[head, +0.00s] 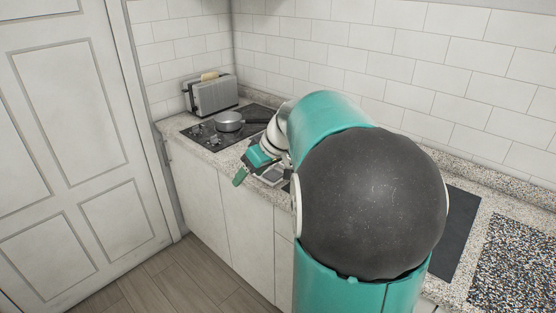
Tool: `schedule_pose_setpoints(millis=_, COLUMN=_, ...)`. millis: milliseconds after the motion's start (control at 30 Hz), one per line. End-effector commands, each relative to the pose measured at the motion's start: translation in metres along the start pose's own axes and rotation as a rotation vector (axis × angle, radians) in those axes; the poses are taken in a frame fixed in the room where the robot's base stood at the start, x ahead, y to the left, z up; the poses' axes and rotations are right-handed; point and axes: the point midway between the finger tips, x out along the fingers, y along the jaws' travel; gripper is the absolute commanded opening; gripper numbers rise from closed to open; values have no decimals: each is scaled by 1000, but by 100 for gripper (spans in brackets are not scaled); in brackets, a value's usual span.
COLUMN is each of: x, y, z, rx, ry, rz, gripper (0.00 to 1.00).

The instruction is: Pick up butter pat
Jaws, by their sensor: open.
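My gripper (248,168) is open over the front edge of the counter, just in front of the stove. Its teal fingers point down and to the left, and I see nothing held between them. A small pale, flat item, perhaps a dish (271,176), lies on the counter beside the gripper, partly covered by my arm. I cannot make out a butter pat; it may be hidden behind my gripper or arm, or too small to tell.
A black stovetop (205,139) bears a grey pan (229,122). A metal toaster (213,96) with bread (209,77) stands behind it. A dark mat (458,228) and a speckled mat (515,262) lie on the right counter. A white door (75,150) is at left.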

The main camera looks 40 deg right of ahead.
Motion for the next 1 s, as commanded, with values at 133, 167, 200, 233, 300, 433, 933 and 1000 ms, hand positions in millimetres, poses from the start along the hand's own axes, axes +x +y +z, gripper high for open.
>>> schedule_pose_setpoints(millis=133, x=0, y=99, z=14, rx=3, ry=114, rz=-17, gripper=67)
schedule_pose_setpoints(millis=167, x=-1, y=118, z=18, rx=-2, ry=140, rz=-15, gripper=67)
schedule_pose_setpoints(millis=200, x=-4, y=143, z=26, rx=-7, ry=178, rz=-11, gripper=67)
schedule_pose_setpoints(millis=233, x=-6, y=163, z=33, rx=-11, ry=207, rz=-5, gripper=67)
schedule_pose_setpoints(millis=300, x=-12, y=208, z=53, rx=-21, ry=277, rz=17, gripper=67)
schedule_pose_setpoints(millis=433, x=-27, y=283, z=97, rx=-43, ry=400, rz=77, gripper=67)
schedule_pose_setpoints(millis=933, x=-14, y=361, z=133, rx=-83, ry=523, rz=178, gripper=67)
schedule_pose_setpoints(millis=1000, x=-2, y=363, z=125, rx=-84, ry=523, rz=178, gripper=67)
